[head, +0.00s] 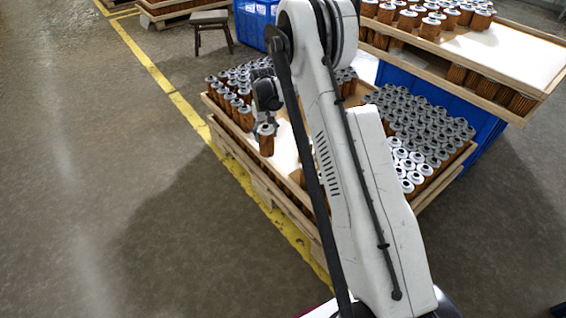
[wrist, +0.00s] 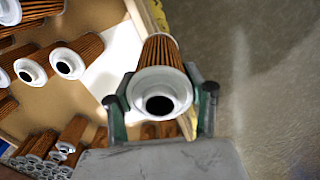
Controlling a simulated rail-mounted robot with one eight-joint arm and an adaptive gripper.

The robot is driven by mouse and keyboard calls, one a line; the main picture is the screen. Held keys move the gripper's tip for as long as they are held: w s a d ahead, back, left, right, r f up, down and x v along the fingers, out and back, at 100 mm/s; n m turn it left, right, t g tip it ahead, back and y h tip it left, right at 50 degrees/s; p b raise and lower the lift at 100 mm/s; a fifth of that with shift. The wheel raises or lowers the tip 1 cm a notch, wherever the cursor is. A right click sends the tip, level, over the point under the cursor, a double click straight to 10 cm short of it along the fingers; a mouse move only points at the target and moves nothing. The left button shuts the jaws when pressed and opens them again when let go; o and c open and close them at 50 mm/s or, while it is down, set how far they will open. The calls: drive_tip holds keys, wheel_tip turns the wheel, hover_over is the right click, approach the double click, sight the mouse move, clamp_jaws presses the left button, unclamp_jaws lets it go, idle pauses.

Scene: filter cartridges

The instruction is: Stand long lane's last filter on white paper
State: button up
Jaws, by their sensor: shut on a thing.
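My gripper (head: 266,112) is shut on a filter cartridge (head: 266,142), which hangs roughly upright below it at the crate's left side. The filter has orange-brown pleats and a pale cap. In the wrist view, the gripper's green-edged fingers (wrist: 161,104) sit on both sides of the filter (wrist: 162,92), whose white ring end with a dark hole faces the camera. White paper (head: 286,150) lies inside the crate, just right of the held filter; it also shows in the wrist view (wrist: 116,58). My arm hides part of the paper. I cannot tell whether the filter's foot touches anything.
The wooden crate (head: 240,160) holds filters at the back left (head: 236,92) and a dense block at right (head: 425,125), some white-capped. Wrist view shows lying-looking filters (wrist: 70,58) left of the paper. A raised tray (head: 500,55) stands behind right. Floor at left is clear.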

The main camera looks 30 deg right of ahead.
drive_tip(key=w+d+f+b, duration=0.5)
drive_tip(key=w+d+f, duration=0.1)
drive_tip(key=d+f, duration=0.4)
drive_tip(key=shift+d+f+b, duration=0.2)
drive_tip(key=shift+f+b, duration=0.2)
drive_tip(key=shift+f, duration=0.5)
drive_tip(key=shift+f, duration=0.1)
drive_tip(key=o, duration=1.2)
